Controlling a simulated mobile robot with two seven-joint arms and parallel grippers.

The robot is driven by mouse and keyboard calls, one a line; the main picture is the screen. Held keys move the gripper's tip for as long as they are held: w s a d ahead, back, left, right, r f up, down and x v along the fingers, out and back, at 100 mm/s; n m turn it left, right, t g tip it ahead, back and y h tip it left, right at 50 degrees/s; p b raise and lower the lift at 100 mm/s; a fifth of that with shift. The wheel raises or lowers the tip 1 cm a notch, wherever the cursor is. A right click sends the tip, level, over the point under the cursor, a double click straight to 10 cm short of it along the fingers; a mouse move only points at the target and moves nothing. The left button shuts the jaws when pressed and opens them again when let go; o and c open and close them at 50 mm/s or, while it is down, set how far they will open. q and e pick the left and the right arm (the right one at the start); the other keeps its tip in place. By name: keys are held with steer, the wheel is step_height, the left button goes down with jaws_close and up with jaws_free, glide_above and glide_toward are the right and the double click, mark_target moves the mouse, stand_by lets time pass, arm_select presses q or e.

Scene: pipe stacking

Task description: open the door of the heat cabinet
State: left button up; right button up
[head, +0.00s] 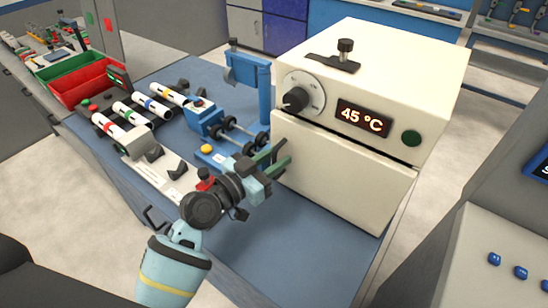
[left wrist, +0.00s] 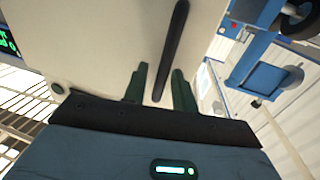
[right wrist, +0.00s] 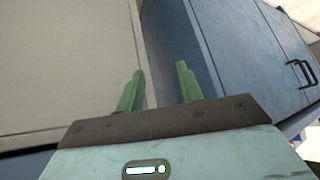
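The heat cabinet (head: 425,80) is a cream box with a dial, a "45 °C" display and a green button. Its door (head: 345,185) is the lower front panel and looks shut. My left gripper (head: 282,153) is at the door's left edge, with its green fingers apart. In the left wrist view, a dark bar handle (left wrist: 172,45) runs down the cream door, and its lower end lies between the fingertips (left wrist: 158,82). I cannot tell whether they touch it. The handle is hidden in the head view. My right gripper (right wrist: 158,85) is open and empty.
A blue bench (head: 290,255) carries the cabinet. A grey console (head: 495,250) stands at the right.

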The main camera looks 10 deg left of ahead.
arm_select(q)
jaws_close()
steer(key=shift+s, duration=0.15)
stand_by(0.4)
